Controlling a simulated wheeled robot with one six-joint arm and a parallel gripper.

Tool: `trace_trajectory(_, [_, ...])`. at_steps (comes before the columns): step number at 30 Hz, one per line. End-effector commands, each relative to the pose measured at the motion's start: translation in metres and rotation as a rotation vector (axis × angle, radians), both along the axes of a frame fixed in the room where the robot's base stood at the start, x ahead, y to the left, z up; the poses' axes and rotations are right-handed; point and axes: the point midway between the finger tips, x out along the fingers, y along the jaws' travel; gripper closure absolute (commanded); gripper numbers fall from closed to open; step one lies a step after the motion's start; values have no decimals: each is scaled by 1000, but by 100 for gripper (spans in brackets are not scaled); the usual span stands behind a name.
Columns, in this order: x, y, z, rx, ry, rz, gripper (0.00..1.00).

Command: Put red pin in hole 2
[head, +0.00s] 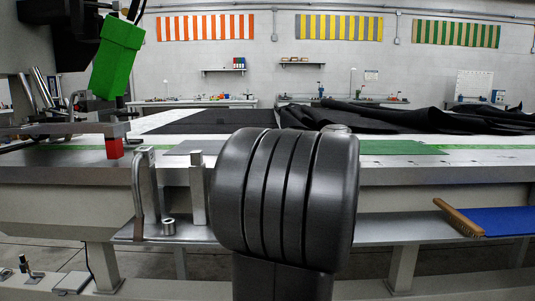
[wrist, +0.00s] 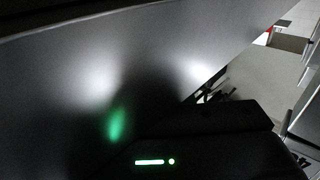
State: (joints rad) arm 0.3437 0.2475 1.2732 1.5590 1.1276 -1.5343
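In the head view a small red block-like piece (head: 114,147) shows at the left, under the end of a grey bar (head: 65,129), by the front edge of the long table. I cannot tell whether it is the red pin. No numbered hole can be made out in either view. The fingertips of my gripper show in neither view, so what it holds is hidden. The wrist view is mostly filled by a dark grey surface close to the camera and a black body with a green light strip.
A long metal table (head: 470,177) crosses the head view, with black cloth (head: 400,115) on top. A lower shelf carries a small metal ring (head: 169,227), upright posts, a brush (head: 458,217) and a blue mat (head: 505,221). A green box-shaped head (head: 117,58) hangs upper left.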

Motion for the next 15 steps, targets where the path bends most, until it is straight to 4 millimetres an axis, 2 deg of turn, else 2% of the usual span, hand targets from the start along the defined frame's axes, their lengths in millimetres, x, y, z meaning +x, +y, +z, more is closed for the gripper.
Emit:
trace_trajectory(1, [4,0,-18,-1,29,0,70])
trace_trajectory(3, [4,0,-18,-1,29,0,56])
trace_trajectory(4, [4,0,-18,-1,29,0,54])
trace_trajectory(15, [0,-5,-17,-1,28,-2,54])
